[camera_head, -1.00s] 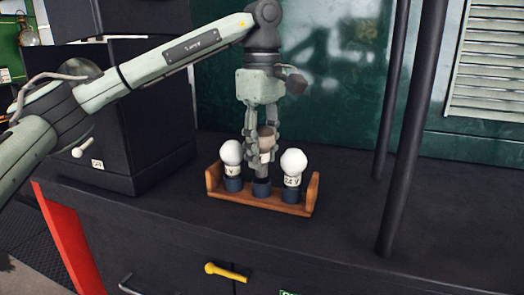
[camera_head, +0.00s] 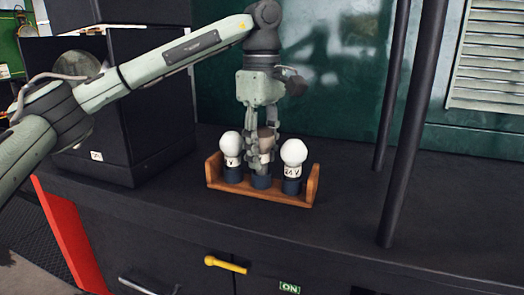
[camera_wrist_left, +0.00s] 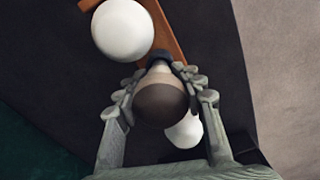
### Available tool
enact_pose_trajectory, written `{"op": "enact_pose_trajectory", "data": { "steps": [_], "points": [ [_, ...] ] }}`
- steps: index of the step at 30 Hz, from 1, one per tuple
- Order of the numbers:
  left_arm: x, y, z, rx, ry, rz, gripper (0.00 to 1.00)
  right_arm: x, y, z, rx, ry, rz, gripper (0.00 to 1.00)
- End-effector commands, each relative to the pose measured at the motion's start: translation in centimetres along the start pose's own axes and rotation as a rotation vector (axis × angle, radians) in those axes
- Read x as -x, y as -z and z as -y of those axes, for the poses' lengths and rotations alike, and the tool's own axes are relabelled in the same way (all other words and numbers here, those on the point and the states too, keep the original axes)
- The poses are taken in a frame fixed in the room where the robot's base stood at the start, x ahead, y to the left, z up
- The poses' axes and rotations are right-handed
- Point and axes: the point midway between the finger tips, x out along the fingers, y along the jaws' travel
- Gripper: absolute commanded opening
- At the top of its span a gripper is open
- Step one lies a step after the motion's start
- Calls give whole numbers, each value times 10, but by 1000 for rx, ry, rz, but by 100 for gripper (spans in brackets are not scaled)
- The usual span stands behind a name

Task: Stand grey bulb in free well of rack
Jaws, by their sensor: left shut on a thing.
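The wooden rack (camera_head: 214,168) stands on the dark counter with three dark blue wells in a row. White bulbs stand in its left well (camera_head: 231,146) and right well (camera_head: 293,154). My left gripper (camera_head: 262,160) points down over the middle well (camera_head: 261,181), its fingers shut around the grey bulb (camera_head: 267,142). The bulb is upright, its base at the middle well's mouth; how deep it sits is hidden by the fingers. In the left wrist view the grey-brown bulb top (camera_wrist_left: 161,101) shows between the fingers. My right gripper is out of view.
Both white bulbs stand close beside my fingers. A black box (camera_head: 85,115) is on the counter to the left, and dark posts (camera_head: 413,130) rise at the right. A yellow handle (camera_head: 226,264) sticks out below the counter edge.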

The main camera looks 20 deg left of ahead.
Motion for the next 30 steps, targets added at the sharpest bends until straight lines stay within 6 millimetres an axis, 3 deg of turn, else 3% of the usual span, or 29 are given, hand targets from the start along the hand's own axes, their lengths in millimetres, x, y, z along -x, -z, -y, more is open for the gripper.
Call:
{"op": "enact_pose_trajectory", "data": {
  "steps": [30],
  "points": [
    [-18, 0, 0, 0, 0, 0, 8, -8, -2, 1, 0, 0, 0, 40]
  ]
}}
